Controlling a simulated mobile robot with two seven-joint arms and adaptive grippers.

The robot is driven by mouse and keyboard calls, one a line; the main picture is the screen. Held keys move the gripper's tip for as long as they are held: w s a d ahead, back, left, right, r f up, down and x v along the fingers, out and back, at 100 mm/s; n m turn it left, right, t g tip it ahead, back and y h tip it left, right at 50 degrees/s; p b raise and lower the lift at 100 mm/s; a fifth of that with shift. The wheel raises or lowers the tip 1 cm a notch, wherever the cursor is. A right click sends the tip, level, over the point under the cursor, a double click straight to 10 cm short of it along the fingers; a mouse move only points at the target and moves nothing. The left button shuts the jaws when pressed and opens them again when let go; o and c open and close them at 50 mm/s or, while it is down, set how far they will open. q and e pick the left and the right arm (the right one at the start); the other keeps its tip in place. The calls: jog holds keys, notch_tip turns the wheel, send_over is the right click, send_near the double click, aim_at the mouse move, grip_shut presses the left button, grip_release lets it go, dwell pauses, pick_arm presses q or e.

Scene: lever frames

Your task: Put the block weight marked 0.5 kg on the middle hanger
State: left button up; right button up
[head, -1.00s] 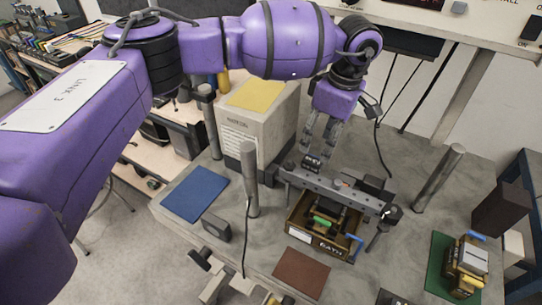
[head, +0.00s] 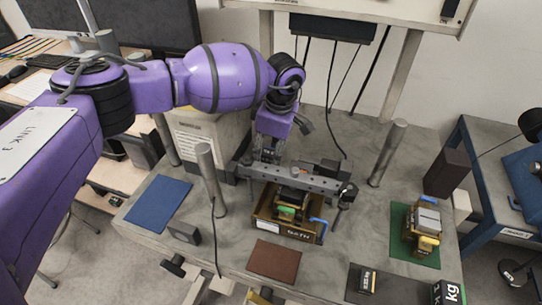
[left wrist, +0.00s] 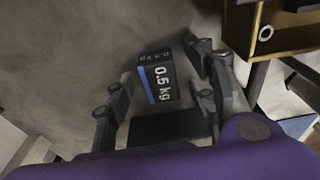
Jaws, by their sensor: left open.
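The black block weight marked 0.5 kg (left wrist: 158,82), with a blue stripe, stands on the grey bench in the left wrist view. My left gripper (left wrist: 159,60) is open, with its fingers on either side of the block; I cannot tell whether they touch it. In the head view the left gripper (head: 268,150) is low behind the grey lever beam (head: 318,183), which hides the block. The middle hanger cannot be made out clearly. My right gripper is not in view.
An open brown tray (head: 262,226) with several items stands under the beam. Metal posts (head: 211,180) (head: 388,152) rise on both sides. A blue mat (head: 157,203), a brown mat (head: 274,261) and a loaded green mat (head: 401,240) lie around.

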pick_arm(q)
grip_shut()
jog(key=shift+r, duration=0.1)
